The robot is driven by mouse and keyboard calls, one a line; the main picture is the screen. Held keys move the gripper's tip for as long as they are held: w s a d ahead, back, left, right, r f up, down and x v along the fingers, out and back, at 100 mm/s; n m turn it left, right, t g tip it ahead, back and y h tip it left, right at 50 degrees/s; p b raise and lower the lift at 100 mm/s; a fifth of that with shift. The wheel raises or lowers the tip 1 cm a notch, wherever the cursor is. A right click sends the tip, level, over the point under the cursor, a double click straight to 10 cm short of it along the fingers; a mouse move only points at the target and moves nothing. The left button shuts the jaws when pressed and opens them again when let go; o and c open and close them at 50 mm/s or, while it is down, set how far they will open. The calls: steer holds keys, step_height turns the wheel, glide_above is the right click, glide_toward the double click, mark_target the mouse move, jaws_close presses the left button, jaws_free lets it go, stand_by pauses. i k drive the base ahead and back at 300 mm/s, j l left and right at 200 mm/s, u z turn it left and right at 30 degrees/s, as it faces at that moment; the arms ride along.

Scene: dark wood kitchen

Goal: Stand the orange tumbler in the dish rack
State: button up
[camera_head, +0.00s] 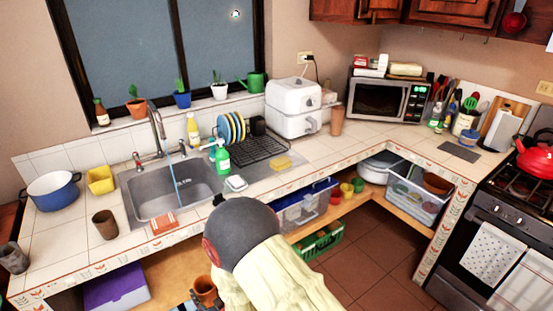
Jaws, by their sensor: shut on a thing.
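The orange tumbler (206,287) is low in the picture, below the counter's front edge, left of my cream forearm. Its open rim faces up. My gripper (194,301) is only partly seen at the bottom edge, as dark parts beside the tumbler. It is shut on the tumbler; its fingertips are mostly hidden. The black wire dish rack (262,149) stands on the counter right of the sink, well above and beyond the gripper. Several blue and yellow plates (232,127) stand in its left part. Its right part looks free.
The sink (172,190), with its tap running, lies left of the rack. A brown cup (105,224) stands near the counter edge.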

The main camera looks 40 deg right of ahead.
mark_target(260, 154)
steer(key=i+l+z, duration=0.15)
steer(key=z, duration=0.3)
steer(key=i+l+z, duration=0.2)
steer(key=z, duration=0.25)
steer(key=i+z, duration=0.2)
steer(key=z, duration=0.25)
